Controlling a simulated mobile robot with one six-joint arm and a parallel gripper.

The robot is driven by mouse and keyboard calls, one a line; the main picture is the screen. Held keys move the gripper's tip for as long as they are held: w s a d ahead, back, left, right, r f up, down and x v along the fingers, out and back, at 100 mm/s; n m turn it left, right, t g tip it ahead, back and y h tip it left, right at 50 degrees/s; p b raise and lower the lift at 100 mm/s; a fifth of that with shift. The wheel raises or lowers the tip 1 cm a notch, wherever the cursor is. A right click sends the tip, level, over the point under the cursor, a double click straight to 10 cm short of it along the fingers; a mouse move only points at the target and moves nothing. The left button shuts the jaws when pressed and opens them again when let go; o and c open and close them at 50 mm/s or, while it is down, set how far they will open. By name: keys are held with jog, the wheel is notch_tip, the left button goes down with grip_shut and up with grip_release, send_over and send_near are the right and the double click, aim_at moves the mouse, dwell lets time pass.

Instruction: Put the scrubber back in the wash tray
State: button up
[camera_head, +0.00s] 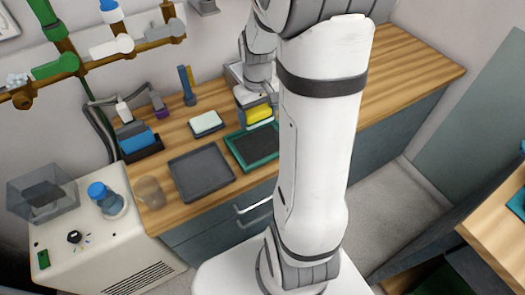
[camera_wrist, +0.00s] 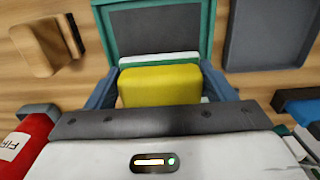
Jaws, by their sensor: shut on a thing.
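A yellow block (camera_wrist: 160,86), which looks like the scrubber, is between the two fingers of my gripper (camera_wrist: 160,92), which is shut on it. A white and teal strip shows along its far edge in the wrist view. In the head view the yellow block (camera_head: 259,114) is at my gripper (camera_head: 256,100), just behind a green-rimmed tray (camera_head: 238,154) with a dark inside. The tray also shows in the wrist view (camera_wrist: 209,25), straight beyond the block. A plain dark grey tray (camera_head: 201,172) lies left of it. The pictures do not label either as the wash tray.
A pale block on a dark base (camera_head: 206,123) sits behind the grey tray. A blue and black holder (camera_head: 138,142) stands at the left. A wooden block (camera_wrist: 38,50) and a red extinguisher (camera_wrist: 22,145) show in the wrist view. My arm hides part of the counter.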

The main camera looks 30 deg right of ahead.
aim_at(261, 145)
jog(key=shift+s+d+f, duration=0.2)
jog(key=shift+s+f, duration=0.1)
notch_tip(261, 145, down, 9)
jog(key=shift+f, duration=0.15)
jog(key=shift+f, duration=0.1)
jog(key=shift+f+b, duration=0.15)
jog(key=shift+b, duration=0.25)
jog(key=o, duration=0.9)
